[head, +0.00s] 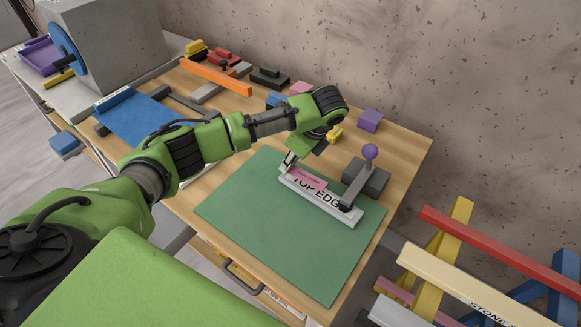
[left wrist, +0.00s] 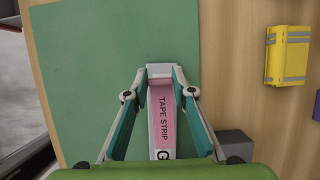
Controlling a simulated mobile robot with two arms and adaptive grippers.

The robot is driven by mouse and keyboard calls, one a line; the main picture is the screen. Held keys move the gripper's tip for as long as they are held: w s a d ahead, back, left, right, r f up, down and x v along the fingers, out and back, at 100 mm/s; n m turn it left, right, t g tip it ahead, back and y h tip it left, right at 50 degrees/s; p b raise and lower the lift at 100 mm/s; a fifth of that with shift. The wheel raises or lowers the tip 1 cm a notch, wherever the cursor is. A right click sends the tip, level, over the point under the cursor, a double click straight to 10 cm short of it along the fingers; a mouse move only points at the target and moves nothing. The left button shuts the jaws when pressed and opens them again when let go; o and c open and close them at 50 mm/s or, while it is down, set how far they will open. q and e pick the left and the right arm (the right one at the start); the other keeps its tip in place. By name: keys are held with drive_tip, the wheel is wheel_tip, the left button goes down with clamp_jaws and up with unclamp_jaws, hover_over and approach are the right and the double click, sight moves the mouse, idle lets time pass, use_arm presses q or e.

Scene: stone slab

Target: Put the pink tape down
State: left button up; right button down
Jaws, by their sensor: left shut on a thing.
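The pink tape (head: 307,178), a flat strip marked "TAPE STRIP", lies along the white "TOP EDGE" bar (head: 340,214) on the green mat (head: 250,215). In the left wrist view the pink tape (left wrist: 167,125) runs lengthwise between my fingers over the white bar (left wrist: 160,70). My left gripper (head: 288,165) is shut on the tape near its left end, low over the bar; its fingertips also show in the left wrist view (left wrist: 163,72). I cannot tell whether the tape touches the bar along its whole length. My right gripper is not in view.
A grey block with a purple-knobbed lever (head: 370,151) stands at the bar's right end. A yellow block (left wrist: 288,54) and a purple block (head: 370,120) are behind the mat. Coloured racks (head: 465,240) stand at right. The mat's front is clear.

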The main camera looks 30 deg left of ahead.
sight(291, 168)
use_arm(q)
drive_tip(key=shift+s+f, duration=0.1)
drive_tip(key=shift+f, duration=1.3)
drive_tip(key=o, duration=0.8)
drive_tip(key=shift+f, duration=0.1)
drive_tip(key=shift+d+r, duration=0.15)
drive_tip(key=shift+r, duration=0.2)
drive_tip(key=b+v, duration=0.1)
drive_tip(key=v, duration=0.7)
drive_tip(key=shift+d+r, duration=0.1)
drive_tip(key=v, duration=0.3)
drive_tip(key=shift+s+r, duration=0.1)
drive_tip(key=shift+r, duration=0.05)
